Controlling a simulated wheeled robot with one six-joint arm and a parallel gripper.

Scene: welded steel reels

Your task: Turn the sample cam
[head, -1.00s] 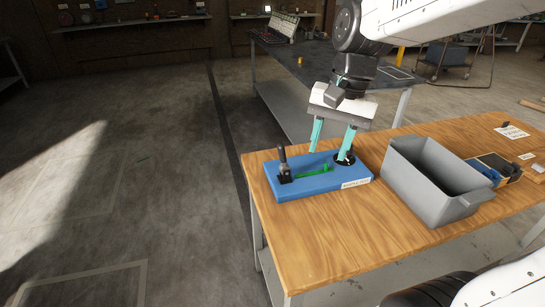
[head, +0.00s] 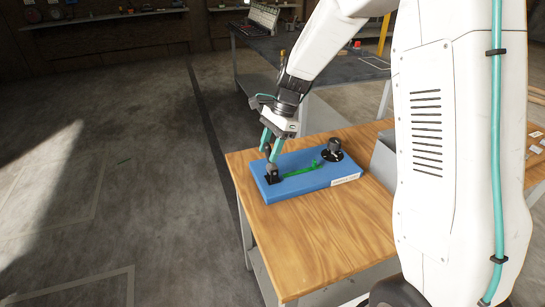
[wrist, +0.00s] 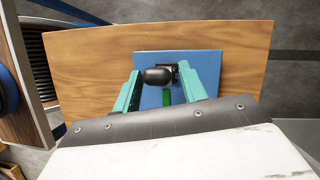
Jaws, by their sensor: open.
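The blue block (head: 318,183) with a white label on its front edge lies on the wooden bench. A small dark lever (head: 271,176) on a black mount stands at its left end. A round black knob (head: 334,151) stands at its back right. A green bar (head: 300,171) lies on top between them. My gripper (head: 269,152) is open, pointing down over the lever end. In the wrist view, the lever's dark rounded grip (wrist: 158,76) shows between the two teal fingers, with a gap to the right finger. Whether the left finger touches it, I cannot tell.
The wooden bench (head: 318,235) is clear in front of the block. A grey bin (head: 384,155) stands right of it, mostly hidden behind my arm. A dark table (head: 345,65) stands behind. The floor at left is open.

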